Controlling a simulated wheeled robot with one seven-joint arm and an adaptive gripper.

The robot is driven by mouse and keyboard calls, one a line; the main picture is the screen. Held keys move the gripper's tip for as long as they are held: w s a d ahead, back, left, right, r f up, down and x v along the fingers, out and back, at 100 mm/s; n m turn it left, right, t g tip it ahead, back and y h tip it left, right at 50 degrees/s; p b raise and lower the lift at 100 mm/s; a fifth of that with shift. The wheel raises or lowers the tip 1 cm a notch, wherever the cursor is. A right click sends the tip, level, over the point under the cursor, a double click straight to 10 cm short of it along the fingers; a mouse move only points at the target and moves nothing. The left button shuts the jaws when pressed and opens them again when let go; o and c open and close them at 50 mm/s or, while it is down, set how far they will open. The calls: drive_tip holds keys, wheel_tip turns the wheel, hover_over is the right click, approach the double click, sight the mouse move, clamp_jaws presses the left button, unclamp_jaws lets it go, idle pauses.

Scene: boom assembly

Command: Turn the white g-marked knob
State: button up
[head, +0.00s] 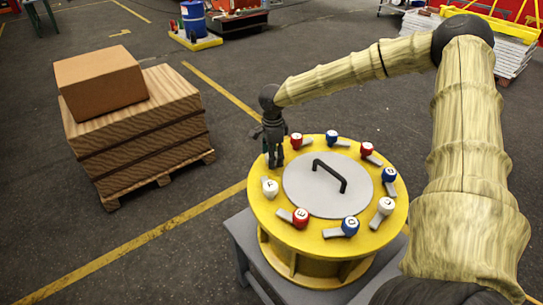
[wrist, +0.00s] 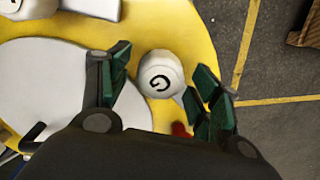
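The white g-marked knob (wrist: 163,73) shows in the wrist view on the yellow rim, its letter facing the camera. My gripper (wrist: 160,82) is open, with one dark green finger pad on each side of the knob and visible gaps. In the head view my gripper (head: 273,163) points down over the left part of the round yellow stand (head: 258,206). The g-marked knob cannot be made out there, apparently hidden behind the gripper.
Other knobs ring the grey disc: a white one (head: 270,187) and a red one (head: 296,141) flank my gripper. A black handle (head: 330,174) rises from the disc. A box (head: 100,80) on stacked, palleted cartons (head: 140,130) stands left. Open floor lies between.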

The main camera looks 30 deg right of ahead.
wheel_tip(320, 180, up, 12)
idle(0.8)
drive_tip(key=shift+a+f, duration=0.1)
idle(0.4)
